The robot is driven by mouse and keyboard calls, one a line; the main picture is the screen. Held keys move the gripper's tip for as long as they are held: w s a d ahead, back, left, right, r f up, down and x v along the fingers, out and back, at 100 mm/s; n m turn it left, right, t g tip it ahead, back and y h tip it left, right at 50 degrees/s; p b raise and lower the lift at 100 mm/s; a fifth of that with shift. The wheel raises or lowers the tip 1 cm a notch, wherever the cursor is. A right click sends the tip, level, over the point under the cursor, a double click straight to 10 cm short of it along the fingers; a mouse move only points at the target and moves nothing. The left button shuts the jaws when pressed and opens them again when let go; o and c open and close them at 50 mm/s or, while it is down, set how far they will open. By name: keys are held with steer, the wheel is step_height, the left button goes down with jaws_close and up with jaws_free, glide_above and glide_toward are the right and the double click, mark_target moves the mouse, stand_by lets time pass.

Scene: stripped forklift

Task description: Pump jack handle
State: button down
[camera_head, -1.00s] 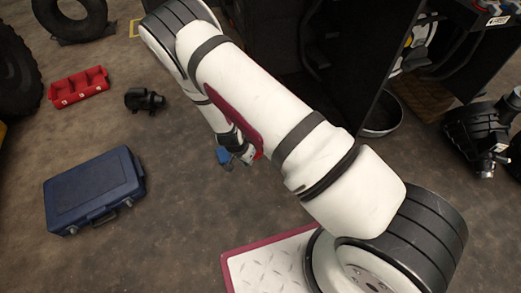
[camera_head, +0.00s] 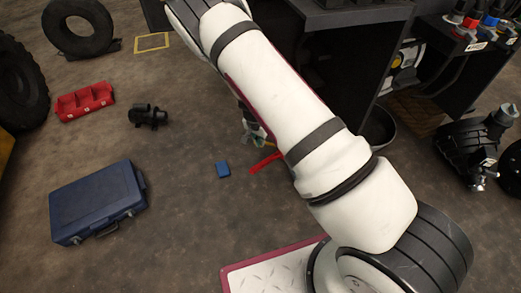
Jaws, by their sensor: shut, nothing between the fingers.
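A red bar-like piece (camera_head: 265,162) lies low near the floor, just left of my arm. It may be part of the jack or its handle, but my arm covers the area to its right, so I cannot tell. No jack body shows clearly. My gripper (camera_head: 258,142) shows only in part at the left edge of my forearm, small and just above the red piece. It is shut and empty. I cannot tell whether it touches the red piece.
A blue case (camera_head: 98,203), red bin (camera_head: 85,102), black motor-like part (camera_head: 148,116) and tyres (camera_head: 78,28) stand left. A dark workbench (camera_head: 340,60) stands behind my arm. The centre-left floor is clear.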

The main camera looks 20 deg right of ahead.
steer(key=b, duration=0.3)
glide_above(261, 165)
steer(key=f, duration=0.6)
steer(key=d+f, duration=0.1)
steer(key=f, duration=0.2)
steer(key=shift+w+f, duration=0.3)
steer(key=shift+f, duration=0.05)
steer(key=shift+s+a+f+b, duration=0.45)
steer(key=shift+a+f+b, duration=0.15)
steer(key=shift+f, duration=0.2)
steer(key=shift+s+a+f, duration=0.2)
steer(key=shift+s+f, duration=0.05)
steer(key=shift+f, duration=0.2)
